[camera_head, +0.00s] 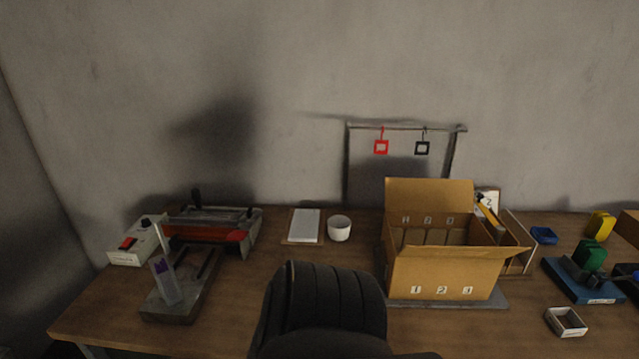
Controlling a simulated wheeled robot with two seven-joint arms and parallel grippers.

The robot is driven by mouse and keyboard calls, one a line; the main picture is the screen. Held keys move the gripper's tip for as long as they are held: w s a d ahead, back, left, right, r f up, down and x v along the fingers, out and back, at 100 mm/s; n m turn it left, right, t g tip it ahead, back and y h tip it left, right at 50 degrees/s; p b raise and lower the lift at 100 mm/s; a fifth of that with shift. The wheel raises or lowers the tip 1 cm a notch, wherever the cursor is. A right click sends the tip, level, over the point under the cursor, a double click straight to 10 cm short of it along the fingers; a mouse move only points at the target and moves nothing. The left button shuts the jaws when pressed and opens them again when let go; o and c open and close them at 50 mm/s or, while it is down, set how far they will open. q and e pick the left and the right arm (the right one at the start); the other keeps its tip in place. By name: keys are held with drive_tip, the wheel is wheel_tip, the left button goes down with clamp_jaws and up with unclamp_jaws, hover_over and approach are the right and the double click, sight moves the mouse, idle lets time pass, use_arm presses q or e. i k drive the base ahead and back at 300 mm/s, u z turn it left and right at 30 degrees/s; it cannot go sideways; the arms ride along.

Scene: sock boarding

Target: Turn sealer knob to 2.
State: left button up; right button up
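The sealer (215,235) stands at the left of the table, with a red bar and a dark handle on top. A white control box (130,258) with a red switch (128,243) sits at its left. A small dark knob (146,223) is on the back part of that box. Its pointer and any numbers around it are too small to read. Neither of my grippers shows in the head view, so nothing is seen touching the knob.
A grey stand (185,305) holding a clear piece with a purple mark is in front of the sealer. A white pad (305,225), white cup (339,229) and open cardboard box (440,272) stand to the right. A dark ribbed form (320,310) covers the front middle.

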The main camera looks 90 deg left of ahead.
sight(146, 222)
drive_tip(key=k, duration=1.55)
drive_tip(key=u, duration=1.2)
